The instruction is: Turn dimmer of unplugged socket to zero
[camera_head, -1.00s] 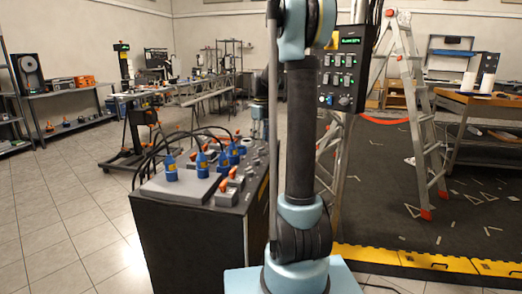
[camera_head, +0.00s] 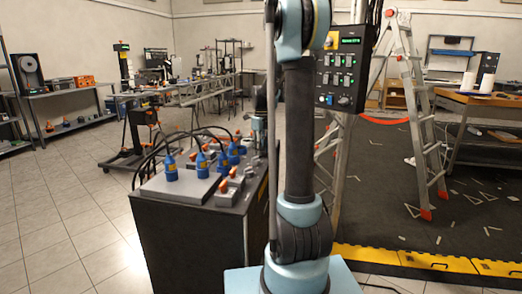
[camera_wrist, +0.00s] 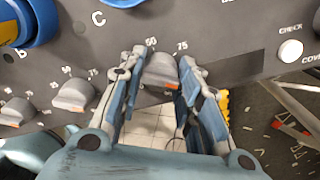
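A grey dimmer knob (camera_wrist: 160,72) with an orange mark sits on the dark panel in the wrist view, with the numbers 50 and 75 above it. My gripper (camera_wrist: 165,62) has one finger on each side of this knob; the fingers are apart and the tips are at or very near its sides. Firm contact cannot be made out. Another grey knob (camera_wrist: 75,96) is to the left. A blue plug (camera_wrist: 40,18) is at the top left, near the letters B and C. In the head view, the console (camera_head: 190,235) carries several blue plugs (camera_head: 172,172); my gripper is mostly hidden behind my arm.
Black cables (camera_head: 160,145) arch over the console. A control panel (camera_head: 341,70) stands behind my arm. A stepladder (camera_head: 418,120) and a yellow-edged dark platform (camera_head: 440,262) are at the right. A white button (camera_wrist: 290,50) lies right of my gripper. The tiled floor at left is clear.

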